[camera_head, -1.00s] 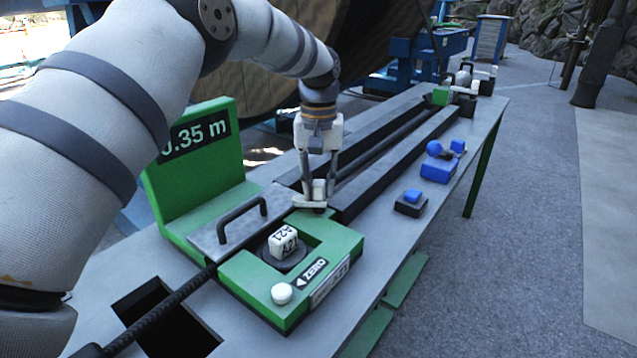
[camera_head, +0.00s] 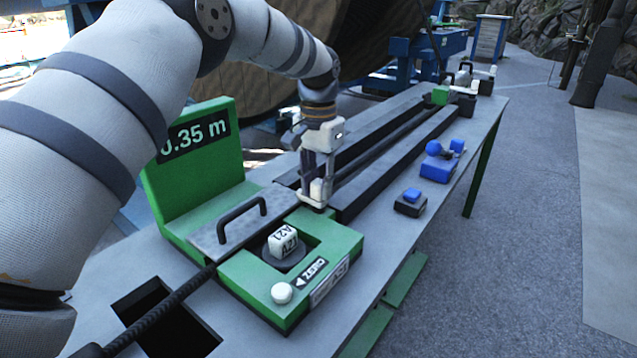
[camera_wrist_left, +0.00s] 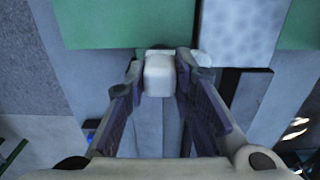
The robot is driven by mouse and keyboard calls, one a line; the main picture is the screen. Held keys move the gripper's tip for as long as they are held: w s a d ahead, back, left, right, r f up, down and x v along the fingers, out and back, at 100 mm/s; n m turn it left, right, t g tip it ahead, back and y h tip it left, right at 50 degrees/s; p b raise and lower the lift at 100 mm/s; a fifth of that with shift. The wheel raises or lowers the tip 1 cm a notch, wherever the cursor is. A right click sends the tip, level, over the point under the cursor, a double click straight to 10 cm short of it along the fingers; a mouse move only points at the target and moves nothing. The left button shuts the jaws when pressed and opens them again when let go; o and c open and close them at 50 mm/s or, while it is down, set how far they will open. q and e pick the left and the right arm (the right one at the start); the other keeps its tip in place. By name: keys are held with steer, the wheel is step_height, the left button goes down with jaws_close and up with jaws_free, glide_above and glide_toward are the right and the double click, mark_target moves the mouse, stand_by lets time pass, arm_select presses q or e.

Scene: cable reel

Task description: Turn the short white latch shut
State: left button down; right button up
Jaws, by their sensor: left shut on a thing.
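The short white latch (camera_head: 319,190) stands at the far edge of the green gauge block, by the near end of the channel. My left gripper (camera_head: 316,186) points down onto it, its fingers closed on the latch's knob. In the left wrist view the pale knob (camera_wrist_left: 158,74) sits between the two dark fingertips (camera_wrist_left: 160,66). The fingers and knob hide most of the latch's bar. A grey plate with a black handle (camera_head: 236,224) lies flat beside the latch. My right gripper is not in view.
The green block (camera_head: 340,245) carries a white A21 cube (camera_head: 283,240) and a white button (camera_head: 282,293). A green 0.35 m display (camera_head: 195,160) stands at left. A black cable (camera_head: 160,310) runs under the plate. Blue parts (camera_head: 438,168) lie right of the channel.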

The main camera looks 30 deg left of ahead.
mark_target(318, 181)
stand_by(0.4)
arm_select(q)
steer(key=c, duration=1.4)
jaws_free()
steer(key=shift+o, duration=0.2)
step_height(318, 181, up, 12)
